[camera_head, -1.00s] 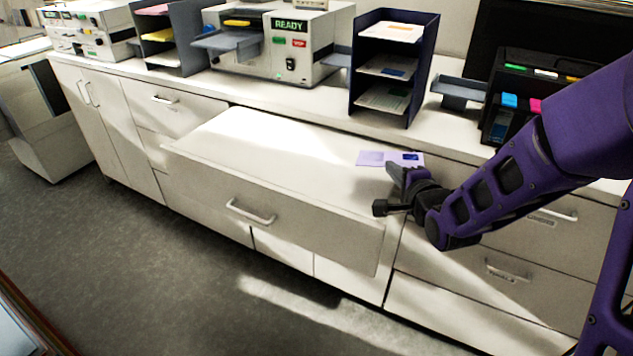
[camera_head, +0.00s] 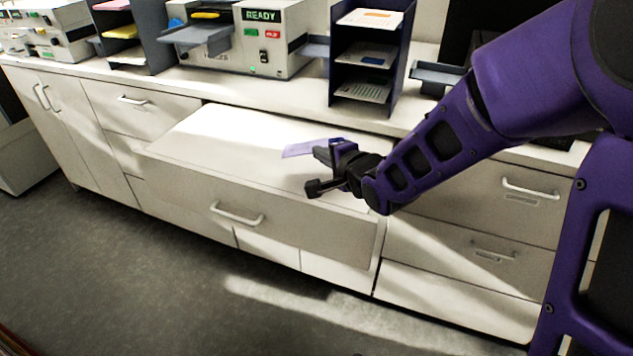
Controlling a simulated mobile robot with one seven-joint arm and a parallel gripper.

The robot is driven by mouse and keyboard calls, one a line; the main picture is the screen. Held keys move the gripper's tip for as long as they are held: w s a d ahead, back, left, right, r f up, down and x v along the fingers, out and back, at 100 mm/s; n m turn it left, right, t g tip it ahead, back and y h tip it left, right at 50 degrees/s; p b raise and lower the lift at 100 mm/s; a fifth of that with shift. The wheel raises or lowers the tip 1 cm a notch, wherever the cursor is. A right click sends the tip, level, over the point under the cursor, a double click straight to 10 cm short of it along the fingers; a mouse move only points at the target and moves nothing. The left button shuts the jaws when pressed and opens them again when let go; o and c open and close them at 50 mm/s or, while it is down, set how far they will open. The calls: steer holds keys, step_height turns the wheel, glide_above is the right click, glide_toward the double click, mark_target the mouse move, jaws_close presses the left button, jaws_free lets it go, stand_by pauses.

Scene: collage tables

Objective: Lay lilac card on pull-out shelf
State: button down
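The lilac card (camera_head: 299,149) shows at the tip of my gripper (camera_head: 322,156), sticking out to the left of its fingers. My gripper appears shut on the card's right part, which the fingers partly hide. The card looks slightly tilted. The pull-out shelf (camera_head: 215,140) is drawn out from the cabinet like a drawer with a flat, bare white top. The card and gripper appear over the shelf's right part. I cannot tell the exact gap between card and shelf.
The counter behind holds a dark sorter (camera_head: 368,57) with cards on its tiers and a machine with a READY sign (camera_head: 262,38). Another sorter (camera_head: 135,35) stands at the left. The shelf's left and middle are clear. A drawer handle (camera_head: 237,214) juts from its front.

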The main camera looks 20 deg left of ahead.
step_height(320, 180, down, 7)
steer(key=b, duration=0.4)
steer(key=shift+b, duration=0.4)
steer(key=c, duration=1.3)
jaws_free()
steer(key=shift+o, duration=0.2)
steer(key=p+v, duration=0.3)
steer(key=v, duration=0.5)
steer(key=shift+p, duration=0.4)
